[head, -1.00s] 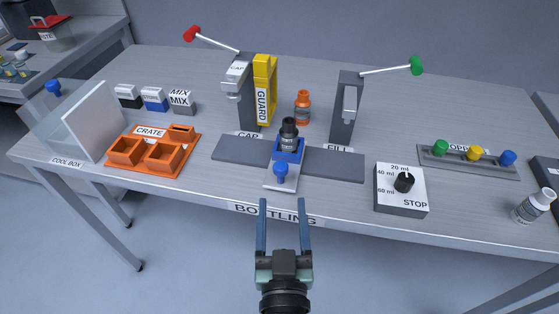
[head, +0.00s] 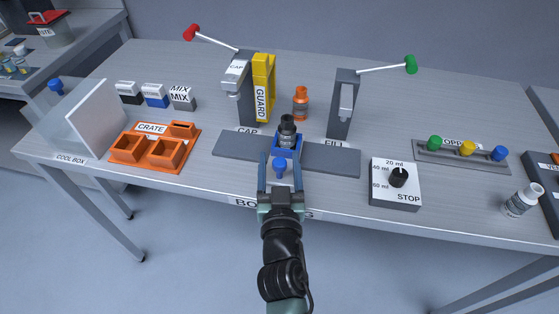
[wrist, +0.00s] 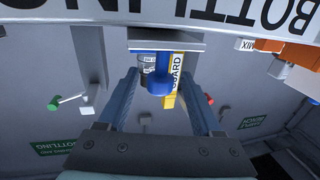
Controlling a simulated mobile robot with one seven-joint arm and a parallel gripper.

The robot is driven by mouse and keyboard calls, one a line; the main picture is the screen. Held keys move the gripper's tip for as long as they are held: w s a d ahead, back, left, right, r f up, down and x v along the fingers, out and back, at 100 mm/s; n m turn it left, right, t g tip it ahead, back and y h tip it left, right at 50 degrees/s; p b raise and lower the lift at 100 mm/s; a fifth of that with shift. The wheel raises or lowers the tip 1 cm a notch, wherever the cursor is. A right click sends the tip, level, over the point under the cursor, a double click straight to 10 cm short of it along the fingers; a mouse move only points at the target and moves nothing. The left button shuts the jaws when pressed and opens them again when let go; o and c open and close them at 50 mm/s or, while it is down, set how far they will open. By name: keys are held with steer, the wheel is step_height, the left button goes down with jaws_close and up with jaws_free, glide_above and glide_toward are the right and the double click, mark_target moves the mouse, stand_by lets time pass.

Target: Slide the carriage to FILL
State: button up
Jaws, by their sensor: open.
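The carriage (head: 289,153) is a blue holder on a dark grey rail (head: 332,158), between the CAP station (head: 239,85) and the FILL station (head: 343,105). A dark bottle (head: 287,131) stands upright in it. A blue knob (head: 280,168) sticks up at the carriage's front; the knob also shows in the wrist view (wrist: 160,82). My gripper (head: 280,158) is open, with one blue finger on each side of the knob. In the wrist view my gripper (wrist: 160,75) shows gaps beside the knob. The carriage's front plate is partly hidden by my gripper.
A yellow guard (head: 263,88) stands beside the CAP station. An orange bottle (head: 301,103) stands behind the rail. A dial box (head: 395,190) is at right, an orange crate (head: 153,148) at left. The rail's FILL end is clear.

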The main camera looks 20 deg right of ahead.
jaws_close()
stand_by(1.3)
